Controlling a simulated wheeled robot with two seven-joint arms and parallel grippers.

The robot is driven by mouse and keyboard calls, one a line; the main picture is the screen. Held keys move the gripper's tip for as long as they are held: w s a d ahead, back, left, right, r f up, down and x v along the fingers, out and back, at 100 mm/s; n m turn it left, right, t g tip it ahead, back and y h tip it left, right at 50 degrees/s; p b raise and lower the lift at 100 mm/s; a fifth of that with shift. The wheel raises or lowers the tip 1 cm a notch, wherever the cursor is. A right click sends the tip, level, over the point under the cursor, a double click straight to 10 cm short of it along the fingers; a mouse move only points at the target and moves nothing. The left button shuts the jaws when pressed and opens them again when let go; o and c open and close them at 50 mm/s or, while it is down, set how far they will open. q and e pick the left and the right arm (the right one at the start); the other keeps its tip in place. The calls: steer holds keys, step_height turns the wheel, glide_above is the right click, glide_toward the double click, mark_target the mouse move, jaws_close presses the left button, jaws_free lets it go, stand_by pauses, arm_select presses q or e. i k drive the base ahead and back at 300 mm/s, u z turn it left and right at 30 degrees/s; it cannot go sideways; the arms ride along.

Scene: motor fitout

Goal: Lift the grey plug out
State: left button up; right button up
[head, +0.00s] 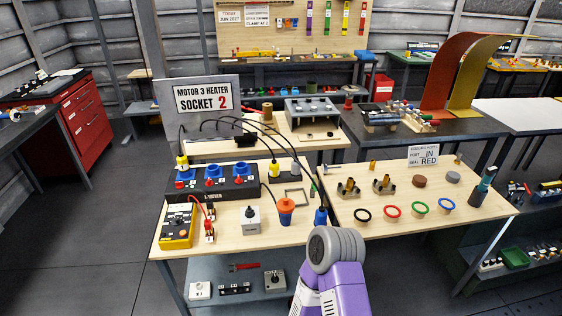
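Black cables arch over the table to a yellow plug (275,170), an orange plug (286,206) and a blue plug (321,216). A small grey piece (296,168) stands right of the second yellow plug. It may be the grey plug, but it is too small to tell. A purple and grey arm of mine rises at the bottom centre. No gripper fingers show.
A sign (203,97) reads "MOTOR 3 HEATER SOCKET 2". A yellow meter (178,226) and a grey knob box (252,217) stand in front. Coloured rings, brass fittings and a teal-handled tool (486,182) occupy the right table. A low shelf (215,273) holds small parts.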

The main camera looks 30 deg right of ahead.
mark_target(296, 169)
steer(key=u, duration=0.35)
steer(key=k, duration=0.25)
steer(key=z, duration=0.85)
steer(key=i, duration=1.15)
steer(key=u, duration=0.45)
